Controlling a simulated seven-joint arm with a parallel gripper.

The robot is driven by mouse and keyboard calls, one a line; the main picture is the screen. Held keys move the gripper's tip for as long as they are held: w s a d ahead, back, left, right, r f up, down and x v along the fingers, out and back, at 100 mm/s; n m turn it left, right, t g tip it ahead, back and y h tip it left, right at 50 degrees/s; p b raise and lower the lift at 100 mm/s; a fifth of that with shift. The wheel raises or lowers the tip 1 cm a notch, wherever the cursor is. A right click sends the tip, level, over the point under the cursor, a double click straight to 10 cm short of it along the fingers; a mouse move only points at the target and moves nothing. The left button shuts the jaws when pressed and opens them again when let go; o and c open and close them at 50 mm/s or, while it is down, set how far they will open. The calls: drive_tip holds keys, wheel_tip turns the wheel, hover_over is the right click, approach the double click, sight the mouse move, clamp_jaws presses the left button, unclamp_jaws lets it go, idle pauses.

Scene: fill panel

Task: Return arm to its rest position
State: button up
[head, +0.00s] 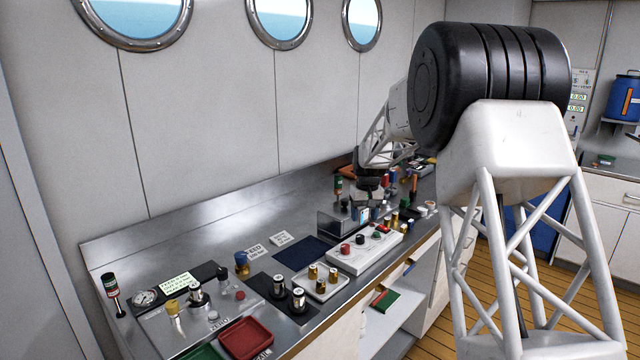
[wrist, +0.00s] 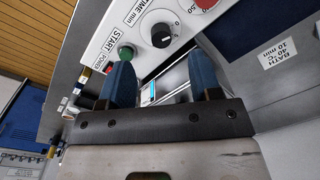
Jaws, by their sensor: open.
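My arm (head: 388,130) reaches from its white lattice column over the steel counter, and its far end points down. My gripper (head: 366,212) is small and partly hidden in the head view, above the counter behind the white control panel (head: 350,260). In the wrist view the two blue fingers of my gripper (wrist: 162,82) stand apart with nothing held between them. The same panel, with a black TIME knob (wrist: 162,35), a green START button (wrist: 126,53) and a red button, lies just beyond the fingertips.
A pressure gauge (head: 145,298) sits at the left. Several small items crowd the counter around the gripper. The wall stands behind.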

drive_tip(key=s+r, duration=0.4)
drive_tip(key=s, duration=0.6)
drive_tip(key=s+r+m+t, duration=0.1)
drive_tip(key=s+r, duration=0.4)
drive_tip(key=s, duration=0.5)
drive_tip(key=s+r, duration=0.4)
drive_tip(key=s, duration=0.6)
drive_tip(key=s+f, duration=0.2)
drive_tip(key=s, duration=1.3)
drive_tip(key=s+f+t, duration=0.1)
drive_tip(key=s+f, duration=0.2)
drive_tip(key=s, duration=1.3)
drive_tip(key=shift+d+m+t+h, duration=0.3)
drive_tip(key=shift+m, duration=0.1)
